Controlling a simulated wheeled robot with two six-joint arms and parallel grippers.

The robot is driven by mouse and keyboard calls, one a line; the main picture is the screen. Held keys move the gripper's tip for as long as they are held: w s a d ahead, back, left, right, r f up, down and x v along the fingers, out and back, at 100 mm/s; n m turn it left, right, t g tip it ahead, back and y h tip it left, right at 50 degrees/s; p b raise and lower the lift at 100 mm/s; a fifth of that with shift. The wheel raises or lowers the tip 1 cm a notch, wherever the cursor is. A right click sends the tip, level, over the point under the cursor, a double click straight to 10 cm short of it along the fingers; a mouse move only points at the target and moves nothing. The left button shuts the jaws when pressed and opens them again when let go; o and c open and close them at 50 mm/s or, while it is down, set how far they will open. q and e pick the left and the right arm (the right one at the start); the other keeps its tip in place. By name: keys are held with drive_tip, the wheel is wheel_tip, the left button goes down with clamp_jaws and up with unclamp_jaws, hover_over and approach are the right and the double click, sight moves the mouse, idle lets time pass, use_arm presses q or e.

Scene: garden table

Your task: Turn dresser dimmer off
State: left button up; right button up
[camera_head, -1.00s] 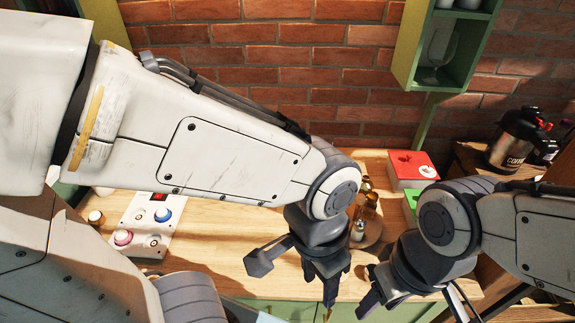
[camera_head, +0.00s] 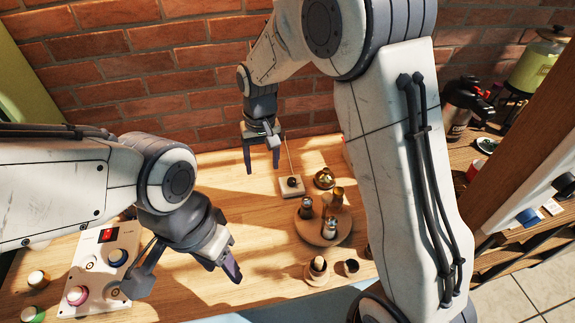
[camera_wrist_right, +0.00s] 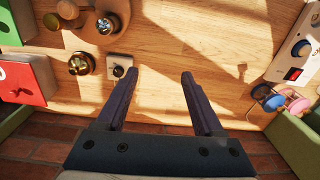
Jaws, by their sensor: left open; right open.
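No part is clearly labelled as a dimmer. A small pale square block with a dark round knob (camera_head: 291,186) sits on the wooden top (camera_head: 190,290), with a thin line rising from it. It also shows in the right wrist view (camera_wrist_right: 120,68), just left of my right fingers. My right gripper (camera_head: 262,168) is open and empty, above the back of the top, left of that block. A white control box (camera_head: 103,255) with a red switch (camera_head: 107,235), blue knob (camera_head: 118,257) and pink knob (camera_head: 77,295) stands at the left. My left gripper (camera_head: 187,278) is open and empty beside it.
The brick wall (camera_head: 160,60) is close behind my right gripper. My right arm hides the top's right side.

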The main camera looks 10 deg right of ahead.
sight(292, 180)
drive_tip(key=w+d+f+m+p, duration=0.1)
drive_tip(key=w+d+f+m, duration=0.3)
drive_tip(key=w+d+f, duration=0.65)
drive_tip(key=f+p, duration=0.2)
drive_tip(key=f, duration=0.2)
drive_tip(key=f+p, duration=0.2)
drive_tip(key=f, duration=0.2)
drive_tip(key=shift+w+f, duration=0.2)
drive_tip(key=shift+f, duration=0.75)
clamp_jaws()
